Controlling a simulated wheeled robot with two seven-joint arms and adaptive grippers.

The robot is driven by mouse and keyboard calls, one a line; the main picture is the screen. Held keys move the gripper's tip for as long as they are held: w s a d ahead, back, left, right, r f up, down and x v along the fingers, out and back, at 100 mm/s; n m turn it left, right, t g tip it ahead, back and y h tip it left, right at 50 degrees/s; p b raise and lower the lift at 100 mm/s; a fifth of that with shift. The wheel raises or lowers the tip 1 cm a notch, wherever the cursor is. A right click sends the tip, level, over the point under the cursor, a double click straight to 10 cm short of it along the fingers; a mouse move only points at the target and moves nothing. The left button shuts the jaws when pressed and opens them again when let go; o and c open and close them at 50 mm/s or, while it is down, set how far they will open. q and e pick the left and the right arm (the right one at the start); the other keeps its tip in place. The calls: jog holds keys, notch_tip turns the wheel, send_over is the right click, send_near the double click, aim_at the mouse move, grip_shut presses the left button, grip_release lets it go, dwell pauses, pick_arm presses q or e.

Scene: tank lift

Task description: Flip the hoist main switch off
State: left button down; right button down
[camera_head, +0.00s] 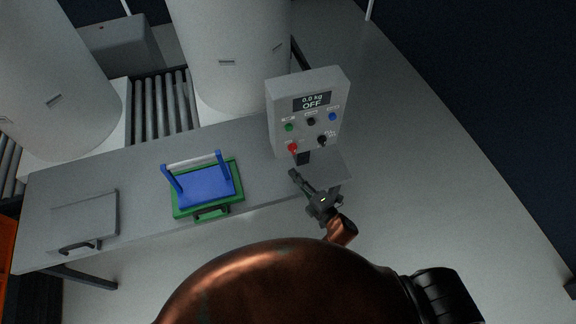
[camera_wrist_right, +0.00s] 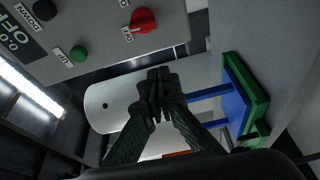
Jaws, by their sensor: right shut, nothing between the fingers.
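The grey control box (camera_head: 274,104) stands at the right end of the bench. Its display (camera_head: 311,101) reads "0.0 kg" and "OFF". A red switch knob (camera_head: 292,148) sits low on the left of its face; it also shows in the right wrist view (camera_wrist_right: 143,20), beside a label that seems to read "OFF". My right gripper (camera_head: 294,174) is shut and empty, just below and in front of the box. In the right wrist view its fingertips (camera_wrist_right: 159,76) are apart from the red knob. My left gripper is not in view.
The box also has a green button (camera_head: 289,127), a blue button (camera_head: 332,117) and black knobs. A green tray (camera_head: 209,211) with a blue handled frame (camera_head: 205,187) is left on the bench (camera_head: 142,165). Large pale tanks (camera_head: 232,50) stand behind, by a roller conveyor (camera_head: 160,110).

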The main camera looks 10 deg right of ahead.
jog(key=shift+v, duration=1.4)
jog(key=shift+a, duration=0.1)
